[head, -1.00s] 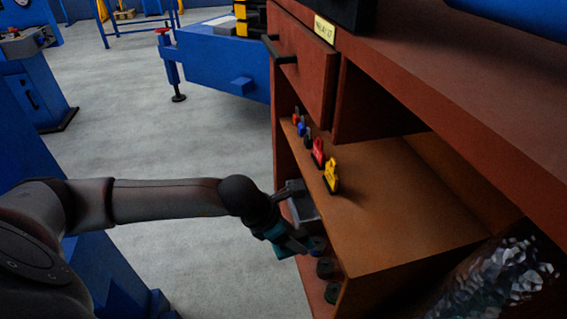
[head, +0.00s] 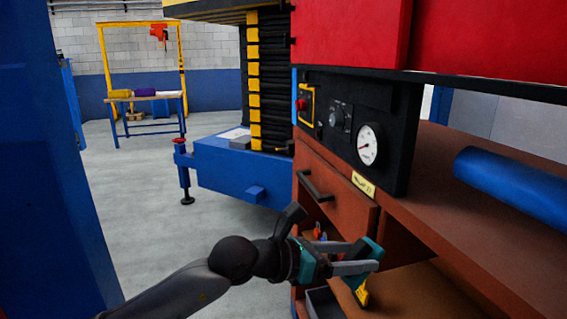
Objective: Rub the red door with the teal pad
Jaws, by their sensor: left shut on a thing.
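The red door (head: 350,32) is at the top of the head view, above a black control panel, with another red surface (head: 490,38) to its right; I cannot tell whether they are one door. My left gripper (head: 366,257) is shut on the teal pad (head: 374,248), which sits between its fingertips. The gripper and pad are well below the red door and apart from it, in front of the brown cabinet's open shelf. My right gripper is not in view.
The black panel (head: 392,105) carries a gauge (head: 369,143), a knob and a red button. A drawer (head: 335,190) with a dark handle is just above my gripper. A blue roll (head: 515,185) lies on the brown worktop (head: 450,165). A yellow item (head: 361,294) is on the shelf.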

